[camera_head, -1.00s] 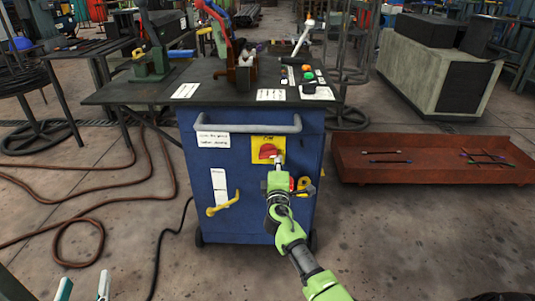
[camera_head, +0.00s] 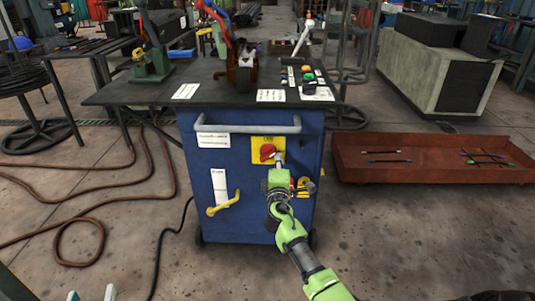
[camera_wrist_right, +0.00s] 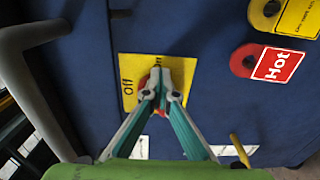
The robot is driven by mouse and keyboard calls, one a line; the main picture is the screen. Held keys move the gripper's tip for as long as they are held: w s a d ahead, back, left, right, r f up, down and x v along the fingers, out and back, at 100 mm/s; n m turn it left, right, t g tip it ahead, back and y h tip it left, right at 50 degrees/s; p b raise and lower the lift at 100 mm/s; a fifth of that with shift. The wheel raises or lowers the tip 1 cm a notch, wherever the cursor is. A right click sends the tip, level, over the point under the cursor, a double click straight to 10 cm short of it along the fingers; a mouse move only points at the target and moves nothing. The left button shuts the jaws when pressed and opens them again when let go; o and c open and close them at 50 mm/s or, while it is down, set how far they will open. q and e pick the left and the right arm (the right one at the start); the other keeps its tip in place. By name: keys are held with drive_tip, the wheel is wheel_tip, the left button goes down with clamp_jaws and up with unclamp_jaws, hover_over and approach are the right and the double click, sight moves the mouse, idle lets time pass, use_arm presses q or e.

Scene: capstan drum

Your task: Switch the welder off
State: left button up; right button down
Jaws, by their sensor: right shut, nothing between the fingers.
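The welder is a blue cabinet (camera_head: 255,200) with a yellow switch plate (camera_head: 256,143) on its front. A red rotary knob (camera_head: 267,152) sits on the plate. In the wrist view the plate (camera_wrist_right: 127,65) carries the word "Off" at its left, and only bits of red show around my fingers. My right gripper (camera_head: 279,158) is shut and empty, its tips at the knob's right side; in the wrist view its tips (camera_wrist_right: 162,82) cover most of the knob. Contact is hard to tell. My left gripper (camera_head: 91,295) shows only two separated fingertips at the bottom left edge.
A grey handle bar (camera_head: 248,124) spans the cabinet front above the plate. A yellow handle (camera_head: 223,204) sticks out lower left. A red "Hot" tag (camera_wrist_right: 277,65) hangs right of the plate. Brown hoses (camera_head: 100,220) lie on the floor at left.

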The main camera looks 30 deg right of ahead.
use_arm(q)
drive_tip(key=shift+f, duration=0.15)
drive_tip(key=shift+s+a+f, duration=0.1)
drive_tip(key=shift+s+a+f+g+y, duration=0.15)
drive_tip(key=shift+f+g, duration=0.15)
drive_tip(key=shift+f, duration=0.15)
drive_tip(key=shift+s+f+g+y, duration=0.15)
drive_tip(key=shift+f+g, duration=0.15)
drive_tip(key=shift+f, duration=0.15)
drive_tip(key=shift+s+a+f+g+p, duration=0.15)
drive_tip(key=shift+s+f+g+p, duration=0.1)
drive_tip(key=shift+f, duration=0.3)
drive_tip(key=shift+s+a+f+g+p, duration=0.15)
drive_tip(key=shift+s+f+g, duration=0.1)
drive_tip(key=shift+f, duration=0.25)
drive_tip(key=shift+s+a+f+g, duration=0.15)
drive_tip(key=shift+s+f+g, duration=0.3)
drive_tip(key=shift+f, duration=0.35)
